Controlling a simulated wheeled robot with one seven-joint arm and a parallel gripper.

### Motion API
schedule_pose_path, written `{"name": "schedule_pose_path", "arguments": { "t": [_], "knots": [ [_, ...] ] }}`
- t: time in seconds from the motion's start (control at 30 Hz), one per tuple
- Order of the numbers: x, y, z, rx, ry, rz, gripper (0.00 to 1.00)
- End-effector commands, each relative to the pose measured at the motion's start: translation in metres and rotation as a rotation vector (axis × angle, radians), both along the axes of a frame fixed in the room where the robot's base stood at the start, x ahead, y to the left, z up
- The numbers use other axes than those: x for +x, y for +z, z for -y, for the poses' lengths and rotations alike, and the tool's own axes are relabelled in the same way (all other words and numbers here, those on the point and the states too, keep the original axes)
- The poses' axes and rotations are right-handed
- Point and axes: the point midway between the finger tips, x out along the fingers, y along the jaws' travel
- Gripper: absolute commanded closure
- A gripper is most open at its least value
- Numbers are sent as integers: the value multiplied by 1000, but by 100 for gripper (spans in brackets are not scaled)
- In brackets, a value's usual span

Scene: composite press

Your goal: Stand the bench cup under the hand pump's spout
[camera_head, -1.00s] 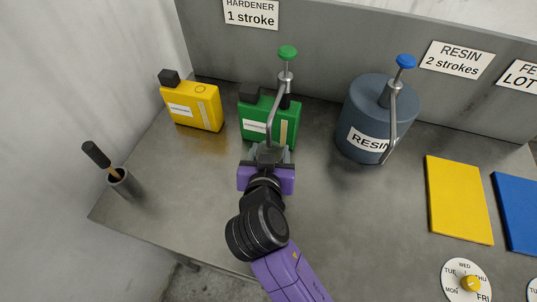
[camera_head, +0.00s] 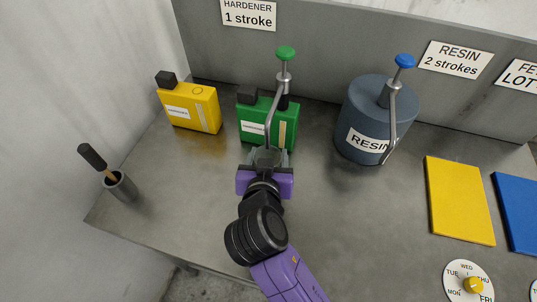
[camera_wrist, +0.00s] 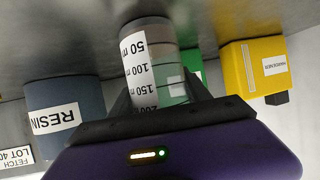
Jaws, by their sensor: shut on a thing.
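The bench cup (camera_wrist: 168,62) shows in the wrist view as a clear cup with a white measuring scale. My gripper (camera_wrist: 158,88) is shut on it, one finger at each side. In the head view my gripper (camera_head: 267,160) is just in front of the green hardener can (camera_head: 254,122), and the cup is mostly hidden there. The green-knobbed hand pump (camera_head: 284,75) stands on that can. Its bent grey spout (camera_head: 270,125) comes down right at the cup. I cannot tell whether the spout's end is exactly over the cup's mouth, or whether the cup touches the bench.
A grey resin drum (camera_head: 362,110) with a blue-knobbed pump (camera_head: 396,80) stands to the right. A yellow can (camera_head: 190,108) stands left of the green one. A small pot (camera_head: 122,187) with a brush is at far left. The bench (camera_head: 345,215) is clear in the middle.

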Motion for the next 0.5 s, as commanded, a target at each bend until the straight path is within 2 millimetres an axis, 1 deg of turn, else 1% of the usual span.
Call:
{"name": "schedule_pose_path", "arguments": {
  "t": [0.03,0.13,0.17,0.5],
  "knots": [
    [0,-1,0,0,0,0,42],
    [0,0,0,0,0,0,23],
    [0,0,0,0,0,0,19],
    [-2,1,0,0,0,0,19]
  ]
}}
